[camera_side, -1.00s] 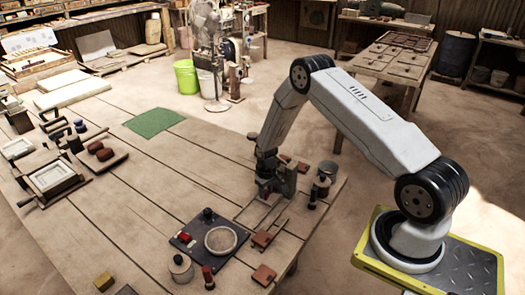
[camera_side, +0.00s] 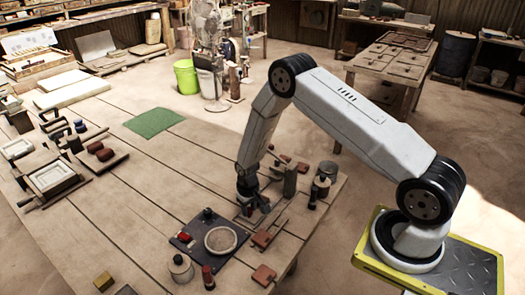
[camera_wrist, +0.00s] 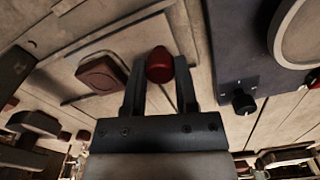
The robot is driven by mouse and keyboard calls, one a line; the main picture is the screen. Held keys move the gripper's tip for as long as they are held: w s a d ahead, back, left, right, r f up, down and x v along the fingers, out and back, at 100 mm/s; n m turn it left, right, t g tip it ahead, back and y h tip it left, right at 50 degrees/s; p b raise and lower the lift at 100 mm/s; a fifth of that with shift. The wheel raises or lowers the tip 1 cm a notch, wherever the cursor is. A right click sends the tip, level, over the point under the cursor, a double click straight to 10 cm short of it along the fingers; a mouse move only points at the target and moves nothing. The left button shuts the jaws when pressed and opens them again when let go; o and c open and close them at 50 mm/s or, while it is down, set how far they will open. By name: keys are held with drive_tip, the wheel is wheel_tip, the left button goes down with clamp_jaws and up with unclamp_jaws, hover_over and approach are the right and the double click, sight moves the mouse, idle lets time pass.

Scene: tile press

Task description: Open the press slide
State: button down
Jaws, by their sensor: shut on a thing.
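My gripper (camera_side: 250,203) is low over the wooden table at the near end of the press rails. In the wrist view its two fingers (camera_wrist: 160,88) are shut on a red knob (camera_wrist: 160,66), one finger on each side. The press (camera_side: 290,180) is a dark upright post just right of my gripper in the side view. Its pale rails (camera_side: 277,224) run along the table beside the gripper. The slide itself is mostly hidden by my gripper in the side view, and I cannot tell exactly how far out it stands.
A dark board (camera_side: 183,240) with a round pale dish (camera_side: 221,239) lies close in front. A reddish tile (camera_side: 262,240) lies near the rails.

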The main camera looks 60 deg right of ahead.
drive_tip(key=shift+a, duration=0.5)
drive_tip(key=shift+c, duration=1.9)
unclamp_jaws()
drive_tip(key=shift+r, duration=3.95)
drive_tip(key=shift+r, duration=0.1)
